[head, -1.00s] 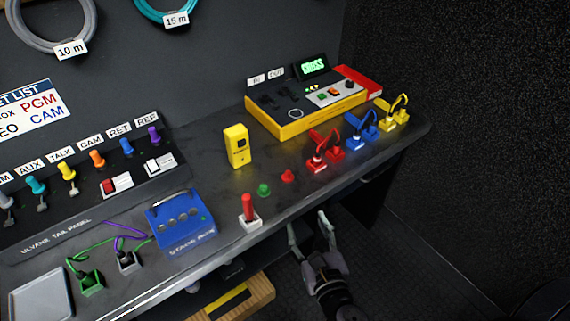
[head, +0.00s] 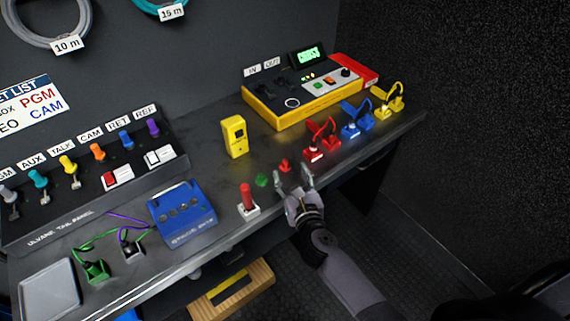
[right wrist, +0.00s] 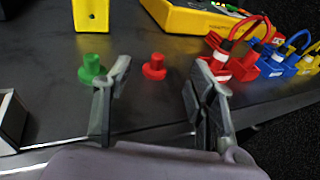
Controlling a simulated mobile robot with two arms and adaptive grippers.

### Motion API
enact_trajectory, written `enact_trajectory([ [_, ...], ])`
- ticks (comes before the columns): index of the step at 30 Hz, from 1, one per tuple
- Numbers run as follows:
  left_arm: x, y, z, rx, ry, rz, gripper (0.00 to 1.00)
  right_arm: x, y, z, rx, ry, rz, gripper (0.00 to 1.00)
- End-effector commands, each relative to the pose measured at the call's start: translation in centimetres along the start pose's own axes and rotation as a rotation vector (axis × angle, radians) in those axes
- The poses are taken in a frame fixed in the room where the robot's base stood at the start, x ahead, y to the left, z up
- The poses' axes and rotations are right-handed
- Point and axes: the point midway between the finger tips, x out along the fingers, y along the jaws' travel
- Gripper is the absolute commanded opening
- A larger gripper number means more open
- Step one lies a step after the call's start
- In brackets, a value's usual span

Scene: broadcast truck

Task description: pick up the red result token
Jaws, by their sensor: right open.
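The red result token (head: 285,166) is a small knobbed peg on the dark counter near its front edge. It also shows in the right wrist view (right wrist: 154,67), ahead of and between my open fingers. My right gripper (head: 293,180) is open and empty at the counter's front edge, just short of the token and not around it. In the right wrist view its fingers (right wrist: 160,95) stand wide apart. A green token (head: 261,180) stands left of the red one, close to the left finger in the wrist view. My left gripper is not in view.
Red plugs with cables (head: 320,140) stand close right of the token, with blue (head: 357,121) and yellow (head: 388,98) ones beyond. A red stick in a white base (head: 247,200) stands left. A yellow device (head: 235,136) and a yellow-sided console (head: 300,105) are behind.

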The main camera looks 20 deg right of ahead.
Motion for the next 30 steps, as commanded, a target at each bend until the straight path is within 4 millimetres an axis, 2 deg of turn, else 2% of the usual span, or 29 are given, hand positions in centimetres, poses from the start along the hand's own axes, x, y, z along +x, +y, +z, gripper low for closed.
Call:
enact_trajectory([
  [3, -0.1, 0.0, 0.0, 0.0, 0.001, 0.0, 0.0, 2.0, 0.2, 0.2, 0.0, -0.003, 0.0, 0.51],
  [7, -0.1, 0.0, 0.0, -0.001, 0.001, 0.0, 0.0, 3.6, 0.2, 0.1, -0.001, -0.002, 0.0, 0.51],
  [17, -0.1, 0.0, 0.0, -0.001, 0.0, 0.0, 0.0, 4.2, 0.2, 0.0, 0.001, 0.0, 0.0, 0.51],
  [30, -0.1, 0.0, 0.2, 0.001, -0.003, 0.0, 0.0, 4.2, 0.2, 0.0, 0.0, 0.0, 0.0, 0.21],
])
